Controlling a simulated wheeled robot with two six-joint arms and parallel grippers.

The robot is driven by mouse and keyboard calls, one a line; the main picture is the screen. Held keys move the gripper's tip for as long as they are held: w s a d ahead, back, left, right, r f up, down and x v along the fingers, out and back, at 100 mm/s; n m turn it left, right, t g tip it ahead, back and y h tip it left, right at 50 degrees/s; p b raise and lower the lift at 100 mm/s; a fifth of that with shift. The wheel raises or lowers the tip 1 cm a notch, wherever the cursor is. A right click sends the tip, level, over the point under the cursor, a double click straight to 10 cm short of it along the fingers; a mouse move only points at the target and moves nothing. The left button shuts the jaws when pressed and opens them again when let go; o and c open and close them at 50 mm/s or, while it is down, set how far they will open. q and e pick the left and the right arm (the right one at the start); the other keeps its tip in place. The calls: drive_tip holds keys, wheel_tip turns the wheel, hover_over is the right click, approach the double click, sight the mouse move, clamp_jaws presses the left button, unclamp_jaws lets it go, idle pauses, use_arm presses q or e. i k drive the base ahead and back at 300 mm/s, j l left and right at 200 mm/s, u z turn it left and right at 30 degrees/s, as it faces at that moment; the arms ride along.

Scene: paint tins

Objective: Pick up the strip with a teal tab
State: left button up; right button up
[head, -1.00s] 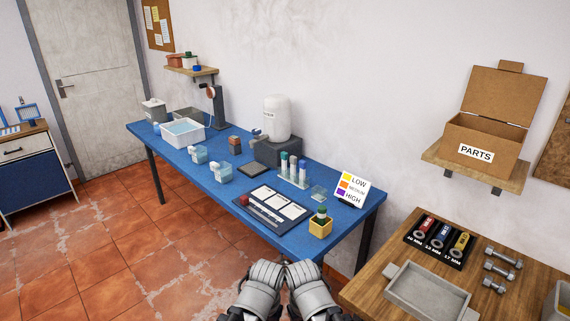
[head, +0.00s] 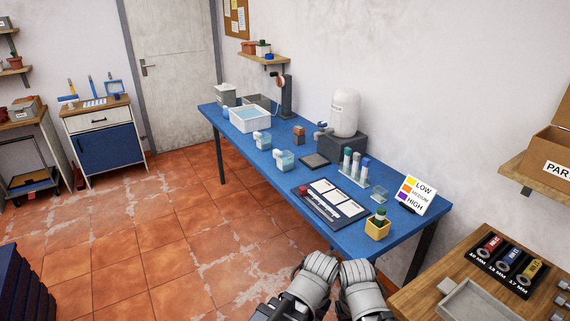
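I cannot make out a strip with a teal tab for sure. A small rack (head: 353,178) on the blue table (head: 262,170) holds upright tubes with teal, dark and blue tops. Two clear tubs with bluish contents, a nearer one (head: 284,161) and a farther one (head: 262,140), stand left of it; any strips in them are too small to tell. My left gripper (head: 320,264) and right gripper (head: 356,270) are side by side at the bottom, in front of the table's near edge and apart from its objects. Their fingertips are not clear.
A dark board with white cards (head: 330,201), a yellow pot (head: 377,228) and a LOW/MEDIUM/HIGH sign (head: 415,195) occupy the table's near end. A white basin (head: 250,118) is farther back. A wooden bench (head: 440,262) stands at right.

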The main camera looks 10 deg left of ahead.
sight(347, 151)
drive_tip(key=z, duration=0.3)
drive_tip(key=i+j+z, duration=0.15)
drive_tip(key=z, duration=0.2)
drive_tip(key=i+j+z, duration=0.15)
drive_tip(key=z, duration=0.2)
drive_tip(key=i+j+z, duration=0.1)
drive_tip(key=j, duration=0.25)
drive_tip(key=i+j, duration=0.15)
drive_tip(key=j, duration=0.2)
drive_tip(key=i+j+z, duration=0.15)
drive_tip(key=j, duration=0.2)
drive_tip(key=i+j+z, duration=0.1)
drive_tip(key=j, duration=0.25)
drive_tip(key=i+j+z, duration=0.1)
drive_tip(key=j, duration=0.3)
drive_tip(key=i+j, duration=0.1)
drive_tip(key=j, duration=0.25)
drive_tip(key=i+j, duration=0.1)
drive_tip(key=j, duration=0.65)
drive_tip(key=i, duration=0.05)
